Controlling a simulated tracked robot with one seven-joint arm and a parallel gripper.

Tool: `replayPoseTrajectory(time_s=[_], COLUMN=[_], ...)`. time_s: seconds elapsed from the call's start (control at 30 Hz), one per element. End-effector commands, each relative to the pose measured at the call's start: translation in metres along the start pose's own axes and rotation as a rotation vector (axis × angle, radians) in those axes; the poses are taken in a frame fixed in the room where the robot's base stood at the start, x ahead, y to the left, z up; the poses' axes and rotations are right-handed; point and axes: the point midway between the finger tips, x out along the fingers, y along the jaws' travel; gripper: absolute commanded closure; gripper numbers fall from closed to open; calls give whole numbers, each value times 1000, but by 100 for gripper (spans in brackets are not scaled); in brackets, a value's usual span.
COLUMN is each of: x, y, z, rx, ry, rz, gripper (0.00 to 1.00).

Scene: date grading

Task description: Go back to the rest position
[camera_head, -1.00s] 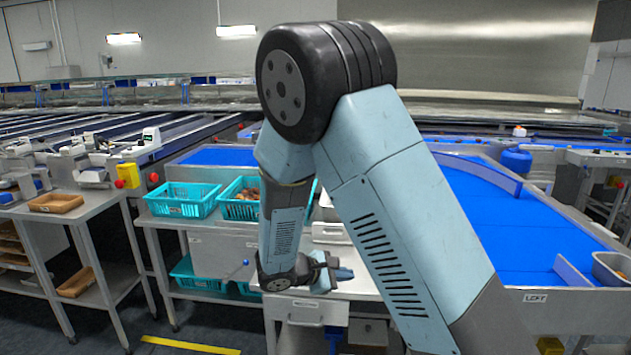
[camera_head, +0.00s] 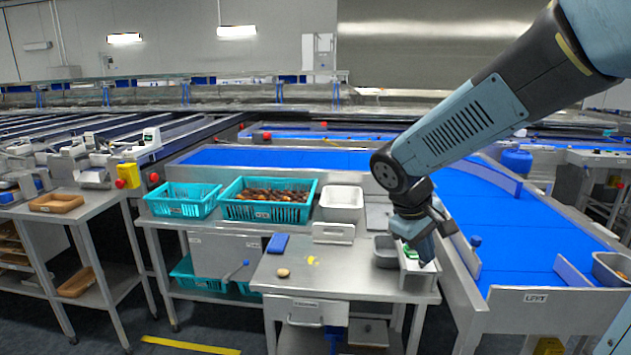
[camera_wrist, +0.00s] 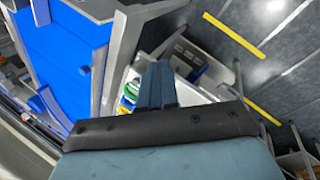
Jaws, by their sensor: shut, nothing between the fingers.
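My arm reaches in from the upper right in the head view.
A white bin (camera_head: 342,203) and a grey bin (camera_head: 385,250) stand nearby. One date (camera_head: 283,272) lies on the table. A blue conveyor (camera_head: 500,230) runs along the right.

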Motion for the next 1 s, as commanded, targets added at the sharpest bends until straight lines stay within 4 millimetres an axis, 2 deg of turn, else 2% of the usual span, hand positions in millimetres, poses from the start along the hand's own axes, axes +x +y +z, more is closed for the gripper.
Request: replayPoseTrajectory(time_s=[0.03,0.27,0.6,0.8,1.0], x=[-7,-34,-73,-89,-93], y=[3,7,0,-6,-9], z=[10,50,99,116,121], rx=[44,228,478,573,603], ry=[25,140,330,415,443], rz=[-22,-122,-228,-258,-269], gripper=[100,100,100,100,100])
